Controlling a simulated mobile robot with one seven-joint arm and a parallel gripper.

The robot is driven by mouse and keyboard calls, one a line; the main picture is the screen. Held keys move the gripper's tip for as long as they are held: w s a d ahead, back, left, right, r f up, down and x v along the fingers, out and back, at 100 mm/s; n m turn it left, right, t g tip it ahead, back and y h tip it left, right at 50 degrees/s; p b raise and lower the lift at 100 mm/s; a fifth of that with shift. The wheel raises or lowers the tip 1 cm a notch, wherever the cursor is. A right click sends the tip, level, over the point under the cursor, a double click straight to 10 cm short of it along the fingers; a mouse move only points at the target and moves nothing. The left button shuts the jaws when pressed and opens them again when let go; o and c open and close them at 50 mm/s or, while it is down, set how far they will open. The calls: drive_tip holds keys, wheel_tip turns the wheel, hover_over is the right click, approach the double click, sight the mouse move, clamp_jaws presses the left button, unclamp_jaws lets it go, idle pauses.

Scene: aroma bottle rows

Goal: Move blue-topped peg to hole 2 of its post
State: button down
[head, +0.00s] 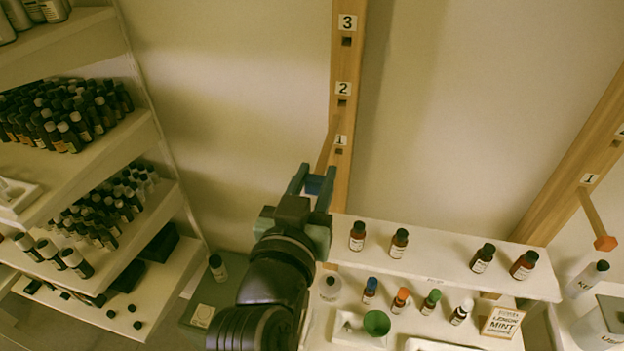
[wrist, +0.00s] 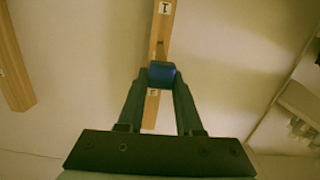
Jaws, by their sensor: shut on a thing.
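The blue-topped peg shows its blue head (head: 315,184) between the fingers of my gripper (head: 312,181) in the head view. Its wooden shaft slants up in front of the left post (head: 341,60), its far end between labels 1 and 2. Hole 1 (head: 339,151) and hole 2 (head: 342,102) both show as dark squares. I cannot tell whether the tip touches the post.
An orange-topped peg (head: 604,242) sticks out of the right post (head: 570,190) near its label 1. A white shelf (head: 440,262) with several bottles stands below the posts. Bottle shelves (head: 110,150) line the left. The wall beside the left post is clear.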

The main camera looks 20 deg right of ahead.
sight(331, 134)
drive_tip(key=shift+x, duration=1.85)
drive_tip(key=shift+r, duration=0.15)
drive_tip(key=shift+b, duration=0.5)
drive_tip(key=shift+r+b+x, duration=0.15)
drive_tip(key=shift+b+x, duration=0.05)
drive_tip(key=shift+x, duration=1.3)
drive_tip(key=shift+r+b+x, duration=0.1)
drive_tip(key=shift+b+x, duration=0.1)
drive_tip(key=shift+x, duration=1.35)
drive_tip(key=c, duration=0.5)
unclamp_jaws()
drive_tip(key=shift+s+a+b, duration=0.4)
drive_tip(key=shift+s+b, duration=0.05)
drive_tip(key=shift+s, duration=0.05)
drive_tip(key=b+v, duration=0.4)
drive_tip(key=v, duration=0.7)
drive_tip(key=shift+s+a+r+b, duration=0.1)
drive_tip(key=shift+s+a+b, duration=0.05)
drive_tip(key=shift+s+b, duration=0.2)
